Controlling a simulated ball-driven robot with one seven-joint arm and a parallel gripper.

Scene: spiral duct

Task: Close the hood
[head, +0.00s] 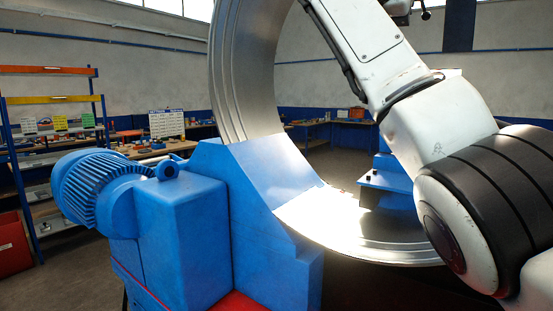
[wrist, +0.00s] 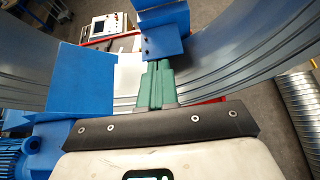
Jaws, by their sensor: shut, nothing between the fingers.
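My gripper (wrist: 155,84) shows in the wrist view as two green fingers pressed together, with nothing between them. Its tips point toward a blue block with a flat plate (wrist: 163,42) and overlap its edge in the picture; I cannot tell whether they touch. In the head view the blue machine (head: 185,230) carries a ribbed motor (head: 95,190), and a large silver spiral duct ring (head: 240,85) runs through it. A blue bracket (head: 385,182) stands inside the ring's right part. No part is clearly recognisable as a hood. My arm hides the ring's right side; my gripper is outside the head view.
A shelf rack (head: 50,125) and a red bin (head: 14,243) stand at the left. Workbenches line the back wall. In the wrist view a control panel (wrist: 105,27) stands behind the duct, and a ribbed silver pipe (wrist: 298,105) lies at the right on open floor.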

